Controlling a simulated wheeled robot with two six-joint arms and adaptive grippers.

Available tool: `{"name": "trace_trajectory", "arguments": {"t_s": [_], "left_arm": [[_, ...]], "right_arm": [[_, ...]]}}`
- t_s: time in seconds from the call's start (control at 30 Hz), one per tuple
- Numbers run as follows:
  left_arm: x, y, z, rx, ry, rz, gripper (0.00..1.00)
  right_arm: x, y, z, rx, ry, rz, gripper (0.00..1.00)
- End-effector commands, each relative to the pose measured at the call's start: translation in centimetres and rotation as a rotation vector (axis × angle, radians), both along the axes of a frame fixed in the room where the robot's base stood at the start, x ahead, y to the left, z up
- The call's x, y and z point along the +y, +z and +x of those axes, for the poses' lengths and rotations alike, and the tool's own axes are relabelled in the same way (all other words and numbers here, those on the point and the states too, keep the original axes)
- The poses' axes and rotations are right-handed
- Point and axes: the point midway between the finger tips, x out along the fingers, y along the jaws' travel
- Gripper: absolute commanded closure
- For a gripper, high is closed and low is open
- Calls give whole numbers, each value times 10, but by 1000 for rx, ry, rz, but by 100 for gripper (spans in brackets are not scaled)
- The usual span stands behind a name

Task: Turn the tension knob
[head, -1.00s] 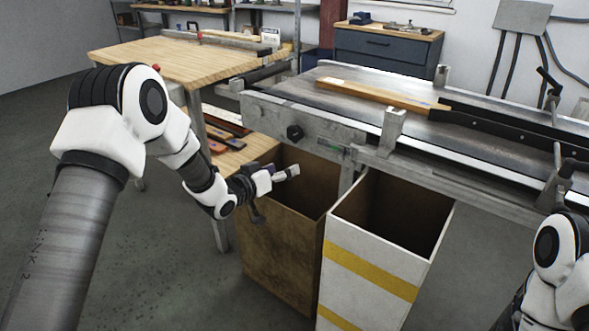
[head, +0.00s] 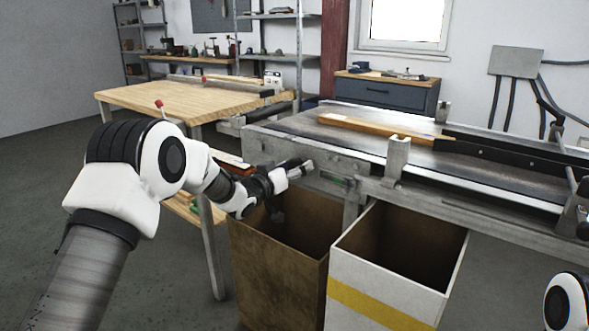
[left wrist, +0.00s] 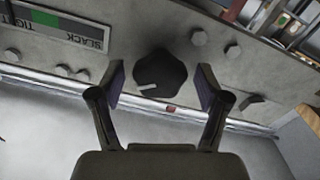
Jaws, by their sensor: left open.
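The dark tension knob (left wrist: 161,73) is on the grey side plate of the conveyor, with a pale mark toward its lower left. In the left wrist view it lies between the two fingers of my left gripper (left wrist: 160,68), with a gap showing on each side. The gripper is open. In the head view my left gripper (head: 303,168) is at the conveyor's near side plate and hides the knob. A label strip (left wrist: 62,27) with green and the words SLACK and TIGHT sits left of the knob. My right gripper is out of view.
Bolt heads (left wrist: 199,37) dot the plate around the knob. A brown bin (head: 275,275) and a white bin with a yellow stripe (head: 385,275) stand below the conveyor (head: 380,145). A wooden plank (head: 370,128) lies on the belt. A wooden table (head: 190,98) stands behind left.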

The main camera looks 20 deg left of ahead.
Motion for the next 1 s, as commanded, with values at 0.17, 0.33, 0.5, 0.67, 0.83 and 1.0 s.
{"name": "trace_trajectory", "arguments": {"t_s": [0.17, 0.33, 0.5, 0.67, 0.83, 1.0], "left_arm": [[0, 0, 0, 0, 0, 0, 77], [0, 0, 0, -1, 0, 0, 84], [0, 0, 0, -5, 0, 11, 84], [0, 0, 0, -21, 0, 55, 84], [0, 0, 0, -53, 0, 143, 84], [0, 0, 0, -97, 1, 266, 84]], "right_arm": [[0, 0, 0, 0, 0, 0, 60], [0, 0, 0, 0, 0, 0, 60], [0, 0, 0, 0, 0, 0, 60], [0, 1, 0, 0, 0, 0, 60], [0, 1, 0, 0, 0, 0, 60], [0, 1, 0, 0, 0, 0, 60]]}}
